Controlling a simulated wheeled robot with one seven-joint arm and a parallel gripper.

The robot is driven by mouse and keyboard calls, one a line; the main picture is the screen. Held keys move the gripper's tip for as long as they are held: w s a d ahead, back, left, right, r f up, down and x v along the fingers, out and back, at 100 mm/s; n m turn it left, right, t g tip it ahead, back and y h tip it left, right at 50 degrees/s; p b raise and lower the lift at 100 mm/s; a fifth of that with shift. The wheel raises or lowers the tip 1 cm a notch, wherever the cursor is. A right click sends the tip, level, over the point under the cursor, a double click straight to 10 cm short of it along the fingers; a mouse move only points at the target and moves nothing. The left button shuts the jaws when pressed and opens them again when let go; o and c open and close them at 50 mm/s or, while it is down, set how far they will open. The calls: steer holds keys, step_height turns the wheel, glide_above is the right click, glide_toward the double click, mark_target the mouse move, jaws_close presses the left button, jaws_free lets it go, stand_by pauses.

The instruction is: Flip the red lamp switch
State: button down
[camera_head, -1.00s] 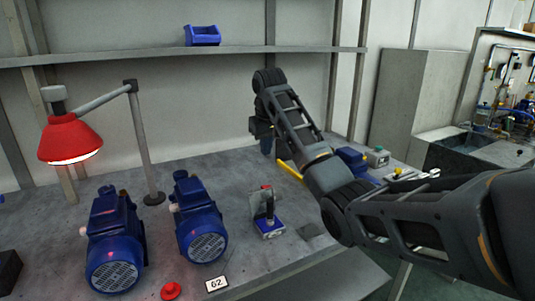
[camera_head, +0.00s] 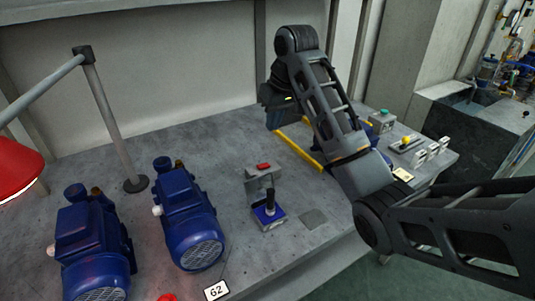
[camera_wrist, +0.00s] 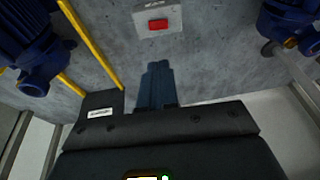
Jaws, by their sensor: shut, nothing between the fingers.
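The red lamp switch (camera_head: 264,166) is a red rocker on top of a small grey box on the bench. In the wrist view the red rocker (camera_wrist: 158,24) shows near the top middle, with a small label above it. My gripper (camera_head: 273,121) is above the bench, behind the switch box in the head view. In the wrist view its fingers (camera_wrist: 155,70) are shut and empty, pointing toward the switch, with a gap in the picture between tips and box. The red lamp (camera_head: 14,170) is cut off at the left edge; whether it is lit is unclear.
A black lever on a blue base (camera_head: 269,215) stands just in front of the switch box. Two blue pumps (camera_head: 188,215) (camera_head: 92,245) stand to the left, near the lamp pole (camera_head: 110,125). Yellow lines (camera_head: 298,150) and other control boxes (camera_head: 383,121) lie to the right.

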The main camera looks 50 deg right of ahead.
steer(key=b, duration=0.2)
glide_toward(261, 165)
steer(key=x, duration=0.5)
steer(key=shift+w+d, duration=0.1)
steer(key=shift+d, duration=0.05)
steer(key=shift+f+p, duration=0.3)
steer(key=shift+f, duration=0.45)
